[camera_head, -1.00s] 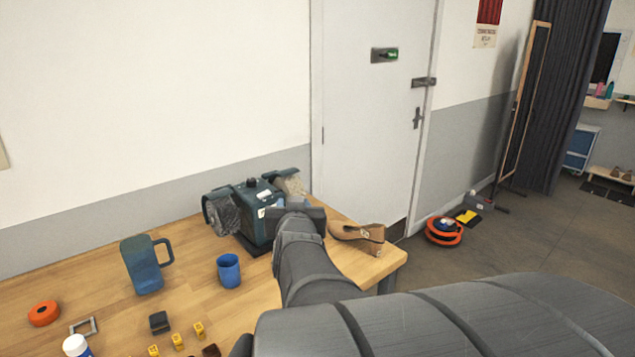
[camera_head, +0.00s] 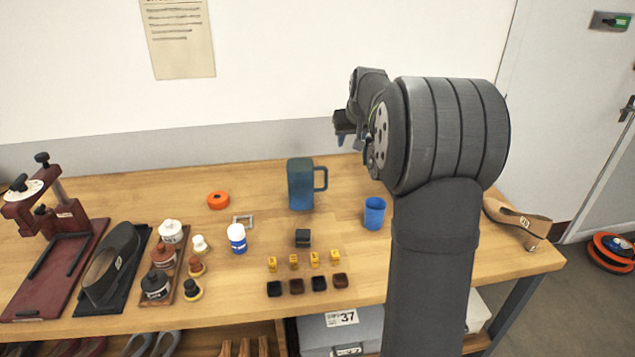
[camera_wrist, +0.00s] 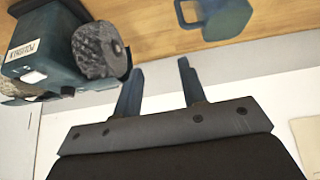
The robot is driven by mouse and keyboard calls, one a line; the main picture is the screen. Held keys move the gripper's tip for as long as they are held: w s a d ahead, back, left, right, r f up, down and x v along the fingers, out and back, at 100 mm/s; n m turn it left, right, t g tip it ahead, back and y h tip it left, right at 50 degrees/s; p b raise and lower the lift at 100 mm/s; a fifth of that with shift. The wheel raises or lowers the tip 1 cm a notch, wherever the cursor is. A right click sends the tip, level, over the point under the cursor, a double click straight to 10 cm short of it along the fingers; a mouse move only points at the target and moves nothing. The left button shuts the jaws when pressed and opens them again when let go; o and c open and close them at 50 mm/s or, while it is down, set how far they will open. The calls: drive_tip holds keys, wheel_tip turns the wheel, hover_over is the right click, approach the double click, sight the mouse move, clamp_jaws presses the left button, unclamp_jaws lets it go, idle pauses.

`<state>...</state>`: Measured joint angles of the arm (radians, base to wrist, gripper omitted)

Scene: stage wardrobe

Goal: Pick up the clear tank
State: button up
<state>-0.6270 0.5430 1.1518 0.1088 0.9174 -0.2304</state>
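The thing that best fits the clear tank is a tall blue, slightly see-through vessel with a side handle (camera_head: 301,184). It stands upright at the middle back of the table. In the wrist view the vessel (camera_wrist: 228,18) shows at the top edge, partly cut off, beyond the fingertips. My gripper (camera_head: 345,136) is raised above the back of the table, to the right of the vessel and apart from it. In the wrist view my gripper (camera_wrist: 160,68) has its two fingers spread with nothing between them.
A blue cup (camera_head: 374,213) stands right of the vessel. A teal polisher (camera_wrist: 50,45) is close by my gripper in the wrist view; my arm hides it in the head view.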

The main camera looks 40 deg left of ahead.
sight(327, 174)
drive_tip(key=shift+n+g+h, duration=0.4)
drive_tip(key=shift+n+g, duration=0.1)
drive_tip(key=shift+g, duration=0.3)
drive_tip(key=a+x, duration=0.1)
drive_tip(key=x, duration=0.5)
drive_tip(key=s+a+x, duration=0.1)
drive_tip(key=x, duration=0.6)
drive_tip(key=s+a+x, duration=0.1)
drive_tip(key=x, duration=0.5)
drive_tip(key=shift+a+r, duration=0.1)
drive_tip(key=shift+a, duration=0.15)
clamp_jaws()
drive_tip(key=shift+w+r, duration=0.1)
